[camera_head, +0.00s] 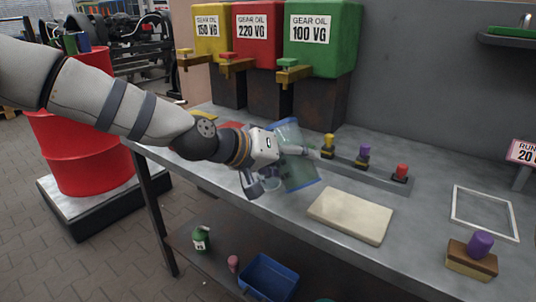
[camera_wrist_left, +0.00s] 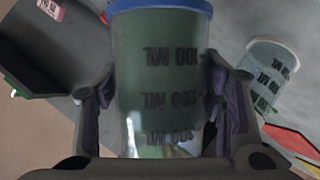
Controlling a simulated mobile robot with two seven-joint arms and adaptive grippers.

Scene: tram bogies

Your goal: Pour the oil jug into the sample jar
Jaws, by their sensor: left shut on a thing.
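My left gripper (camera_head: 285,150) is shut on a translucent green-tinted jug (camera_head: 302,172) with blue edging, held over the workbench and leaning in the head view. In the left wrist view the jug (camera_wrist_left: 160,75) fills the middle between the two dark fingers, with volume marks on its wall that read upside down. A smaller clear jar (camera_wrist_left: 270,75) with similar marks shows to its right, apart from it; in the head view a jar cannot be made out clearly behind the gripper. No oil stream is visible. My right gripper is not in view.
Yellow, red and green gear oil tanks (camera_head: 322,40) with taps stand at the bench's back. A rack (camera_head: 370,172) with several coloured knobs, a cream pad (camera_head: 350,215), a white frame (camera_head: 485,212) and a purple-topped block (camera_head: 472,258) occupy the bench. A blue bin (camera_head: 268,278) is below.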

